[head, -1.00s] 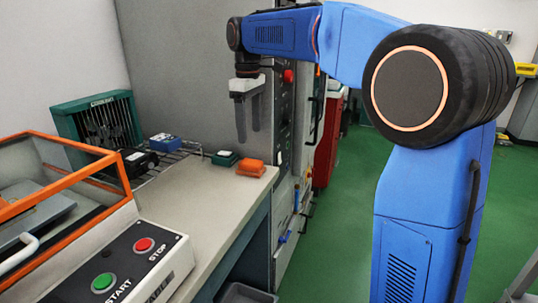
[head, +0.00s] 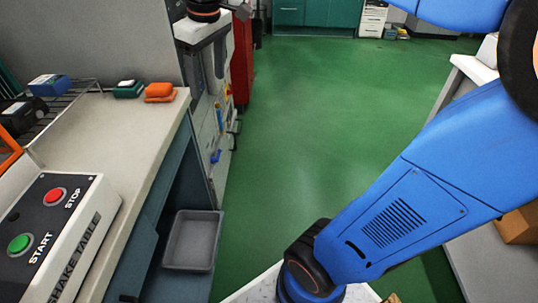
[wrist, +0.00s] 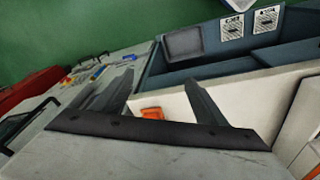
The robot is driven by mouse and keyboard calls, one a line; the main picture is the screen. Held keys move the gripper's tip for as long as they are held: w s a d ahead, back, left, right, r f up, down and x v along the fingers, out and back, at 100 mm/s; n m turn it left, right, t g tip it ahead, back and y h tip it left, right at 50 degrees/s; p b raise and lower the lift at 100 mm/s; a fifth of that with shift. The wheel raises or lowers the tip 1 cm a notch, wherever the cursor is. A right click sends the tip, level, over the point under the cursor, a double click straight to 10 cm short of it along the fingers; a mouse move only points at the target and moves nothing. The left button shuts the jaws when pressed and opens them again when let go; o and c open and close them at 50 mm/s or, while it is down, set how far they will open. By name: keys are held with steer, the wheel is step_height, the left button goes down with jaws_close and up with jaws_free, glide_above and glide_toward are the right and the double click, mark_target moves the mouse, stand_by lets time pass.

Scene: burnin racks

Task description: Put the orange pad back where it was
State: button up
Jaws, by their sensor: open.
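The orange pad (head: 160,89) lies near the right edge of the pale bench top, seemingly in two stacked orange layers. In the wrist view the orange pad (wrist: 152,113) shows between my two fingers, beyond the grey gripper body. My gripper (head: 212,66) is at the top of the head view, up and to the right of the pad, in front of the cabinet panel. In the wrist view my gripper (wrist: 160,77) has its fingers spread apart with nothing between the tips. It does not touch the pad.
A teal block (head: 127,91) with a white top sits just left of the pad. A blue box (head: 48,85) rests on a wire rack behind. The shake table (head: 65,235) fills the near left. A grey bin (head: 192,240) stands below the bench. The green floor (head: 310,130) is open.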

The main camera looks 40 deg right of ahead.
steer(key=s+d+f+m+t, duration=0.1)
steer(key=s+d+f+m, duration=0.1)
steer(key=s+f, duration=0.5)
steer(key=s+d+f+m+t, duration=0.1)
steer(key=s+d+f+m, duration=0.2)
steer(key=s+f, duration=0.5)
steer(key=shift+s+m+t, duration=0.3)
steer(key=shift+s, duration=1.2)
steer(key=shift+d, duration=0.1)
